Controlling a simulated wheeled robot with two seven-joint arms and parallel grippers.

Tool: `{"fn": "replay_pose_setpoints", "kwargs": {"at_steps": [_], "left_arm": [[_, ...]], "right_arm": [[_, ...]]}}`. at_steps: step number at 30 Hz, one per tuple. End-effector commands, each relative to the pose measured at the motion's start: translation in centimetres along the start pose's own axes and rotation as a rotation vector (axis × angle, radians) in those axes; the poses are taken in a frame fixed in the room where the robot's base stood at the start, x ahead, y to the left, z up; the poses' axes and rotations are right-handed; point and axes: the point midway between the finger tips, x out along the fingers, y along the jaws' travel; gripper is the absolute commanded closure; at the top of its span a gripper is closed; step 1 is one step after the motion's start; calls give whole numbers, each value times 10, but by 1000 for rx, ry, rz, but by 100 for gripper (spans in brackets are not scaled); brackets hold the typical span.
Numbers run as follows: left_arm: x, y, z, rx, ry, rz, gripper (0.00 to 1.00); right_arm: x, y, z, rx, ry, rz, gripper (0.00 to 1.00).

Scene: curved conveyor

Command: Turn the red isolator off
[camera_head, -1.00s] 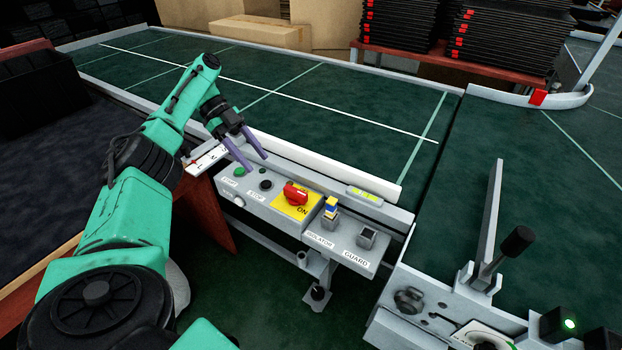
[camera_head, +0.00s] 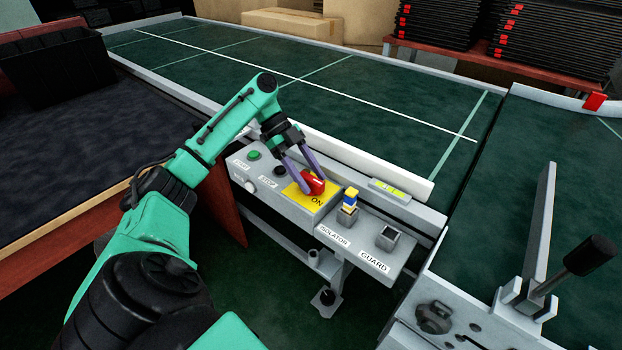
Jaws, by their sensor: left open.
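The red isolator knob (camera_head: 314,184) sits on a yellow plate (camera_head: 326,202) on the grey control box beside the conveyor. The word ON shows on the plate near the knob. My left gripper (camera_head: 311,182) is open, with its two purple fingers at the knob, one on its left side and one at its upper right. I cannot tell whether the fingers touch it. The fingers hide part of the knob. My right gripper is not in view.
A green start button (camera_head: 253,155) and a black stop button (camera_head: 282,171) are left of the knob. A blue and yellow piece (camera_head: 350,198) stands in a socket to its right, near an empty-looking guard socket (camera_head: 388,238). The conveyor belt (camera_head: 330,100) behind is clear.

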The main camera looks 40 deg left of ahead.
Motion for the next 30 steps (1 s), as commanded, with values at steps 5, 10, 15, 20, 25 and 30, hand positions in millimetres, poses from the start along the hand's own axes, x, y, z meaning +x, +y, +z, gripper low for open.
{"fn": "replay_pose_setpoints", "kwargs": {"at_steps": [5,10,15,20,25,30], "left_arm": [[7,0,0,0,1,-1,43],[6,0,0,0,1,-1,58],[6,0,0,0,1,0,100],[6,0,0,-3,0,-2,100],[5,1,0,-24,-1,-21,100],[5,1,-1,-75,-2,-71,100]], "right_arm": [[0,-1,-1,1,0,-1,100],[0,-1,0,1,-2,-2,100],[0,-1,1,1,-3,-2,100],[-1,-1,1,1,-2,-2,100],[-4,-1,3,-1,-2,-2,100],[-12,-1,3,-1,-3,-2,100]]}}
